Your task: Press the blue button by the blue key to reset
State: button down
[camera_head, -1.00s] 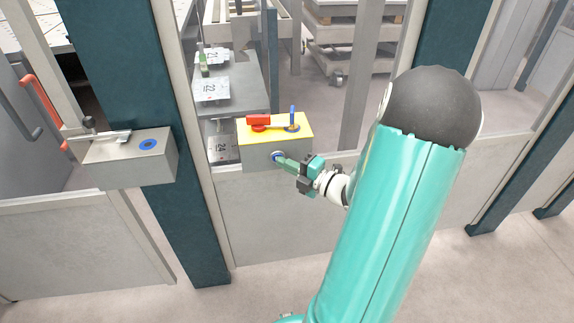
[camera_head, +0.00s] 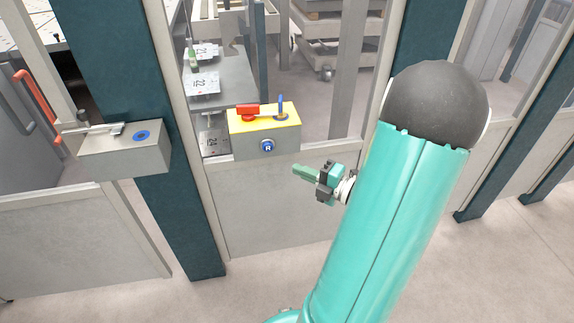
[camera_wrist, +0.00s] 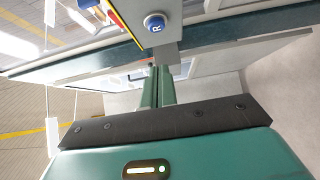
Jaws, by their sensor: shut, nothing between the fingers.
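The blue button (camera_head: 267,146), marked with a white R, is on the front face of the yellow-topped grey box (camera_head: 240,148). It also shows in the wrist view (camera_wrist: 155,23), on the box's grey face. The blue key (camera_head: 281,106) stands upright on the yellow top, beside a red handle (camera_head: 248,112). My gripper (camera_head: 296,169) is shut and empty. Its fingertips are to the right of and below the button in the head view, apart from it. In the wrist view the green fingers (camera_wrist: 158,68) lie together, with the button beyond their tips.
A second grey box (camera_head: 125,150) with a blue ring and a metal latch is on the dark teal post at the left. A red handle bar (camera_head: 38,105) is at the far left. Grey fence panels stand below the boxes. The floor in front is clear.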

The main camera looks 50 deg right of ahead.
jog(key=shift+s+d, duration=0.2)
jog(key=shift+s, duration=0.45)
jog(key=shift+s+d, duration=0.15)
jog(key=shift+s, duration=0.45)
jog(key=w+a+r+n+g+y, duration=0.1)
jog(key=w+a+n+g+y, duration=0.15)
jog(key=a+n+g, duration=0.75)
jog(key=w+a+r+n+g+y, duration=0.1)
jog(key=a+r+n+g+y, duration=0.15)
jog(key=a+n, duration=1.2)
jog(key=s+a+r+n+h, duration=0.2)
jog(key=a+r+n+h, duration=0.1)
jog(key=n, duration=1)
jog(key=s+a+r+n+h, duration=0.2)
jog(key=a+r+n+h, duration=0.1)
jog(key=n, duration=1)
jog(key=shift+a+r+h, duration=0.2)
jog(key=shift+r+h, duration=0.6)
jog(key=shift+h, duration=0.3)
jog(key=shift+n, duration=0.25)
